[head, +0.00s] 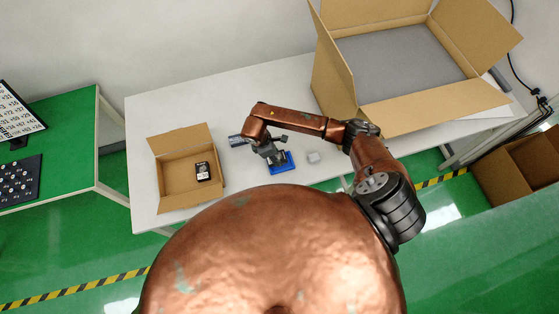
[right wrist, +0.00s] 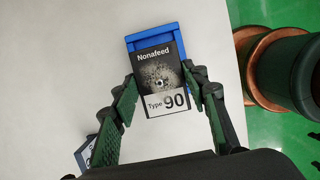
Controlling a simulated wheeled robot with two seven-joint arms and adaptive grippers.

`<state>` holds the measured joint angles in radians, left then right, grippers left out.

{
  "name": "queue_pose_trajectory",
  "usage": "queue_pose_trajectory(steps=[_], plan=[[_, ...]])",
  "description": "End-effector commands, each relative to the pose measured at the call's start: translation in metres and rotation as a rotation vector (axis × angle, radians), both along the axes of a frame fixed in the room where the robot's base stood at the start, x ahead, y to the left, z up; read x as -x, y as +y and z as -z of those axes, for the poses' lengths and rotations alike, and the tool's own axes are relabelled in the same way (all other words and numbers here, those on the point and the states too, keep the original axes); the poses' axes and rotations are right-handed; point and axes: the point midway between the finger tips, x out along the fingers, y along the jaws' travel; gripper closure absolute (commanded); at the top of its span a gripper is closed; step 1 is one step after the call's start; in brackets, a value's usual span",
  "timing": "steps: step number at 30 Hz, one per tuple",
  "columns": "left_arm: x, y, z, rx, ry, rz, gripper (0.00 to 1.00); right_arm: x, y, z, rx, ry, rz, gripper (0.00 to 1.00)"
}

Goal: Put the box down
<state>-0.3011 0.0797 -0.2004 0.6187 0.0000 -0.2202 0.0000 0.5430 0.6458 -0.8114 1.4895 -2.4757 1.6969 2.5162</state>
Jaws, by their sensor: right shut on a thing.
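A small black and white box (right wrist: 160,98) labelled "Nonafeed Type 90" is between the fingers of my right gripper (right wrist: 163,95) in the right wrist view. The gripper is shut on its sides. A blue tray (right wrist: 150,38) shows behind and beyond the box; I cannot tell whether the box touches it. In the head view my right gripper (head: 276,158) is over the blue tray (head: 283,168) on the white table (head: 245,95), and the arm hides most of the held box. My left gripper is not in view.
A small open carton (head: 172,182) at the left holds a black box (head: 203,171). A large open carton (head: 420,108) with a grey inside stands at the right.

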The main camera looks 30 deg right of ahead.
Motion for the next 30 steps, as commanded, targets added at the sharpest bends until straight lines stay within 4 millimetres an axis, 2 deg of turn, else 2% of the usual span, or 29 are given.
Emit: queue_pose_trajectory(steps=[7,12,24,25,30], plan=[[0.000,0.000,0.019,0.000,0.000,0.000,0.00,0.003,-0.020,0.026,0.003,0.002,0.002,0.87],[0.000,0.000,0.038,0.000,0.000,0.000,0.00,0.002,-0.017,0.049,0.000,0.001,0.000,0.87],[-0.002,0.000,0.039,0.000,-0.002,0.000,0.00,0.002,-0.017,0.052,0.001,0.000,0.000,0.87],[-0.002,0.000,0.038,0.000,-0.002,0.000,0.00,0.002,-0.017,0.051,0.001,0.000,0.000,0.57],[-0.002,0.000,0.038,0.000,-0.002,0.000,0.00,0.002,-0.016,0.051,0.001,0.000,0.000,0.45]])
